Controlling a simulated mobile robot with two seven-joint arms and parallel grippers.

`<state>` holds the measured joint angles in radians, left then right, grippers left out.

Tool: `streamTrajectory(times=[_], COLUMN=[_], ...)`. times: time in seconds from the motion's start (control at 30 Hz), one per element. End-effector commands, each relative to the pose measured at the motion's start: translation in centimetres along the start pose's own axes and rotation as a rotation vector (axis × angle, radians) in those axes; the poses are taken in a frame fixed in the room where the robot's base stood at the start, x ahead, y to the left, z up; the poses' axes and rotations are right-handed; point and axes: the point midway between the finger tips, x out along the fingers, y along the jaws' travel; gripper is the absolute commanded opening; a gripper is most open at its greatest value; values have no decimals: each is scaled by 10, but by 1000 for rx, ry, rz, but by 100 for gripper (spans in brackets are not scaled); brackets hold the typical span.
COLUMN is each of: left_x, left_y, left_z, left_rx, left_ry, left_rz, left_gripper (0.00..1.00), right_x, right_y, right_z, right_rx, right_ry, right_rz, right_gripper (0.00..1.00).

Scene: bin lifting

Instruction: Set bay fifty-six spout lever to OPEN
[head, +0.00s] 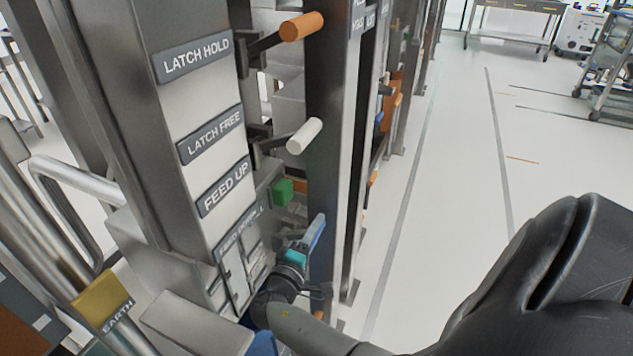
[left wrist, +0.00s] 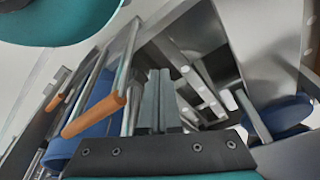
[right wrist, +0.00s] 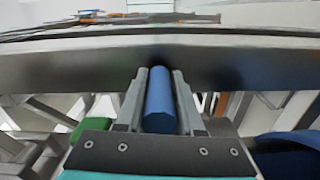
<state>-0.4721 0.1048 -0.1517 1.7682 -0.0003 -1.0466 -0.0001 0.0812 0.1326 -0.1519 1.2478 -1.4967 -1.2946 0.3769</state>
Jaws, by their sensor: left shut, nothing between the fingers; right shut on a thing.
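A blue lever handle (head: 317,231) sticks out low on the grey post in the head view. My right gripper (head: 300,248) is shut on this handle, which stands between its two fingers in the right wrist view (right wrist: 159,100). The fourth label plate (head: 240,232) is partly hidden and too oblique to read, so I cannot tell a bay number or an OPEN mark. My left gripper (left wrist: 161,100) is shut and empty in the left wrist view, with an orange handle (left wrist: 94,116) to the left of its fingers.
Plates read LATCH HOLD (head: 192,57), LATCH FREE (head: 211,134) and FEED UP (head: 224,187). Open floor (head: 470,130) lies to the right.

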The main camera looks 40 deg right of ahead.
Motion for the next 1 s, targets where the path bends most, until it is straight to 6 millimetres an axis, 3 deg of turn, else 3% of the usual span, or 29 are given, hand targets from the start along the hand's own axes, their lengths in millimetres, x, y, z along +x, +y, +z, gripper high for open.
streamTrajectory(times=[0.03,0.27,0.63,0.77,1.0], left_x=[0,0,-2,6,21], left_y=[0,0,0,0,-2], left_z=[0,0,-1,6,21], left_rx=[0,0,0,0,3], left_ry=[0,0,2,-13,-29], left_rz=[0,0,0,1,-3], left_gripper=[0,0,0,0,0], right_x=[2,1,-7,-28,-87], right_y=[6,5,2,3,3], right_z=[-7,-6,-4,-4,-4], right_rx=[18,15,7,8,9], right_ry=[11,10,6,6,7], right_rz=[9,7,1,-2,-2], right_gripper=[39,65,65,65,65])
